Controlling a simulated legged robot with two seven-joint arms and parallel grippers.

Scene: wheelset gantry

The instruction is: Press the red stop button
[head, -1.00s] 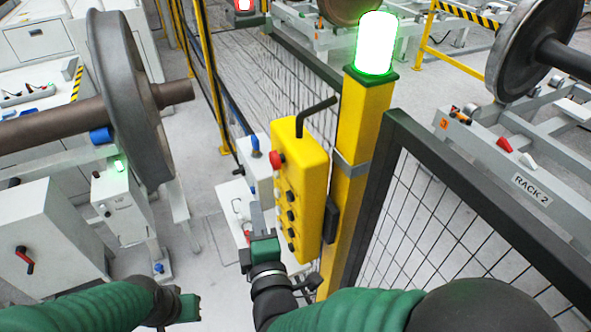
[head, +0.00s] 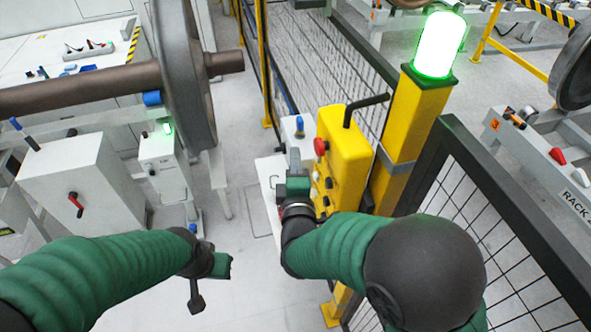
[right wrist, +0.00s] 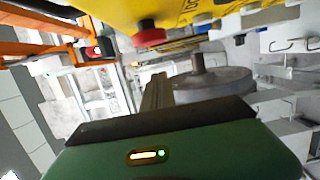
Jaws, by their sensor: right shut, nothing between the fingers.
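The red stop button (head: 320,146) sticks out of the upper left face of a yellow control box (head: 345,150). In the right wrist view the red button (right wrist: 149,34) is at the top, under the yellow box, above the fingers and apart from them. My right gripper (head: 296,160) is just left of the box, slightly below and left of the button. It is shut and empty; its fingers (right wrist: 157,93) show in the right wrist view. My left gripper (head: 226,265) hangs low at the left, away from the box; its jaws are unclear.
A yellow post (head: 412,115) with a lit green lamp (head: 441,45) stands right of the box. A dark-framed mesh fence (head: 470,205) runs to the right. A wheelset (head: 185,75) and grey cabinets (head: 85,185) stand at the left.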

